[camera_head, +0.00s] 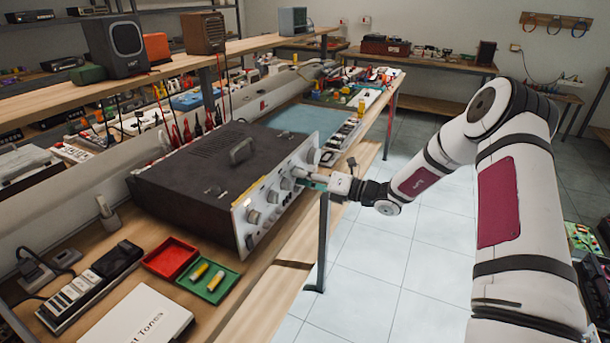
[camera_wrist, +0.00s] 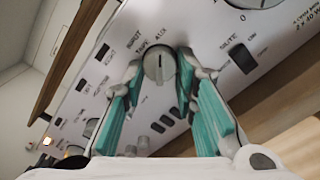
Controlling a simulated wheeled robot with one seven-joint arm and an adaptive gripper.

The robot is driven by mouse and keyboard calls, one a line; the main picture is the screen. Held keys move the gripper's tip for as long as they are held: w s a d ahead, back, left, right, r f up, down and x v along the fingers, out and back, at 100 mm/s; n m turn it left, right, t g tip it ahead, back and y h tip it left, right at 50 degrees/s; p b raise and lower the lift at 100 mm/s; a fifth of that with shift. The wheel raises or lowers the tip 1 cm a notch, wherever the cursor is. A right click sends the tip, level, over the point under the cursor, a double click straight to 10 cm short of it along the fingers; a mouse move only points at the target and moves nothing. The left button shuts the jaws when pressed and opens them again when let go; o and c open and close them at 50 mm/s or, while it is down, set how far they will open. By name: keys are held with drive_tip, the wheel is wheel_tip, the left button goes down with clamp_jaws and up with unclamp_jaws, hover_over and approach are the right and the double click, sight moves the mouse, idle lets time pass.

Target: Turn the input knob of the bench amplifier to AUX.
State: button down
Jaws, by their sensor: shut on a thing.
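The bench amplifier (camera_head: 205,185) is a dark box with a silver front panel, resting on the wooden bench. In the wrist view its input knob (camera_wrist: 159,68) is a round grey knob with a line mark across its face. Small labels stand around the knob's upper side, and AUX is readable at its upper right. My gripper (camera_head: 304,178) is at the amplifier's front panel. In the wrist view its two teal-padded fingers (camera_wrist: 160,64) are closed around the knob, one on each side. Exactly which label the mark points at is hard to tell.
Other knobs (camera_head: 254,216) sit on the front panel to the left. A red tray (camera_head: 170,257) and a green tray (camera_head: 212,291) with yellow cylinders lie at the near left, beside a white booklet (camera_head: 137,318). The tiled floor (camera_head: 375,270) in front of the bench is clear.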

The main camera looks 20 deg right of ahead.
idle(0.4)
drive_tip(key=c, duration=1.3)
unclamp_jaws()
drive_tip(key=v, duration=1.2)
